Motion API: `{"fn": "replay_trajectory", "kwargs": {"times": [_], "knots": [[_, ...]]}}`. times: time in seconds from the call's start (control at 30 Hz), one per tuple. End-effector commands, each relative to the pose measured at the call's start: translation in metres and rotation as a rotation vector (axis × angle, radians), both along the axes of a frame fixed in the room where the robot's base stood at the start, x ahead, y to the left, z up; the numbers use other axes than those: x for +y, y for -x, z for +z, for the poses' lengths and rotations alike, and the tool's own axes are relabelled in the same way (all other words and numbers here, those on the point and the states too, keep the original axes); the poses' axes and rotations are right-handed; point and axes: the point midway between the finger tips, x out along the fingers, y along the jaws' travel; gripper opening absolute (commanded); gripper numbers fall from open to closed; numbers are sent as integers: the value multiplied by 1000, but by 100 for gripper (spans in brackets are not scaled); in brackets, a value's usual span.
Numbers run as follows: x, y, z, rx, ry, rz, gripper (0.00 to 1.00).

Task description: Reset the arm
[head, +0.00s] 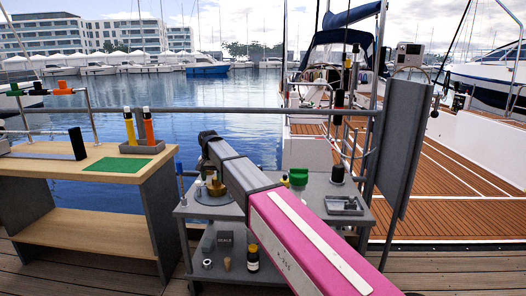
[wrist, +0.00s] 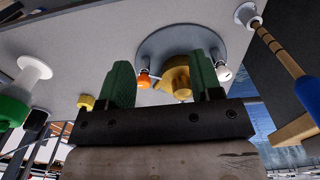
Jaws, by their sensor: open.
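In the wrist view my gripper (wrist: 165,62) shows two green fingers spread well apart, with nothing held between them. Beyond the fingers are a round grey plate (wrist: 220,38) and a brass-coloured piece (wrist: 176,76) on it. An orange knob (wrist: 144,80) and a white knob (wrist: 224,73) sit on either side of the brass piece. I cannot tell how far the fingertips are from it. In the head view my arm reaches over the grey cart (head: 275,207), and my fingers cannot be made out. The brass piece (head: 217,189) shows there beside the arm.
A blue-handled rod (head: 180,182) stands at the cart's left corner. A green item (head: 298,176) and a grey tray (head: 344,205) are on the cart's right. Small items, including a dark bottle (head: 252,258), stand on its lower shelf. A wooden workbench (head: 80,172) is at left.

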Motion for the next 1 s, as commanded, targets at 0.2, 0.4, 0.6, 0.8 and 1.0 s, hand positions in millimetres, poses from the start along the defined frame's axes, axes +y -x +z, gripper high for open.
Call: {"fn": "replay_trajectory", "kwargs": {"times": [0.2,0.4,0.6,0.8,1.0], "knots": [[-40,8,-26,1,0,1,59],[-92,21,-60,1,1,5,59],[-179,55,-113,2,1,10,59],[-281,113,-170,1,0,20,59],[-363,183,-212,-1,0,32,59]]}}
